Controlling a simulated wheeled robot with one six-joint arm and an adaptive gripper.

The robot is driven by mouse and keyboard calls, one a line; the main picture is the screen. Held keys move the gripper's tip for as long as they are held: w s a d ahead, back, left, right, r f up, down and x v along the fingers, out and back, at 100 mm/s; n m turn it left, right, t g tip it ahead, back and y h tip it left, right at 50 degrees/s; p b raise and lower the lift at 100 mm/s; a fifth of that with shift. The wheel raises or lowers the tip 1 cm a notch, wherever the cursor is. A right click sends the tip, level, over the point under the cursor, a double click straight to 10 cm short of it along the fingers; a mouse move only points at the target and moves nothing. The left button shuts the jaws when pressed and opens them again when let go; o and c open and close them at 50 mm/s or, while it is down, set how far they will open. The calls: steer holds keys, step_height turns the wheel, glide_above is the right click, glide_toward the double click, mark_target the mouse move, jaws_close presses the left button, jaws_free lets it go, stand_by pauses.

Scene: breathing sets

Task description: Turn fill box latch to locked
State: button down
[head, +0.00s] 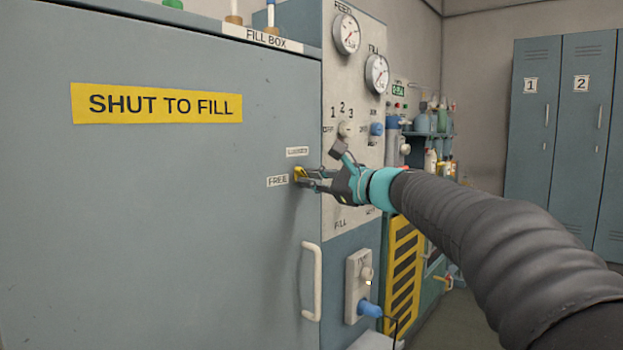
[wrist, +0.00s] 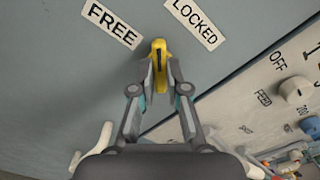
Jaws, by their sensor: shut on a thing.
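The fill box (head: 150,200) is a large grey-blue cabinet with its door shut and a yellow "SHUT TO FILL" sign (head: 157,103). Its latch (head: 298,173) is a small yellow handle near the door's right edge. In the wrist view the yellow latch (wrist: 159,62) sits between my fingertips. The FREE label (head: 277,181) is left of the latch and the LOCKED label (head: 297,151) is above it. In the wrist view the latch points up between the FREE label (wrist: 113,24) and the LOCKED label (wrist: 196,22). My gripper (head: 304,178) is shut on the latch; it also shows in the wrist view (wrist: 160,80).
A white door handle (head: 311,281) is below the latch. The gauge panel (head: 338,85) with dials and knobs stands just right of the door, close to my gripper. Lockers (head: 565,130) stand at the far right. Some floor is clear there.

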steer(key=m+p, duration=0.4)
steer(key=shift+r, duration=0.25)
steer(key=shift+f+m+p, duration=0.15)
steer(key=shift+m+p, duration=1.4)
steer(key=shift+m, duration=0.35)
steer(key=shift+f, duration=0.1)
steer(key=c, duration=1.2)
jaws_free()
steer(key=v, duration=1.2)
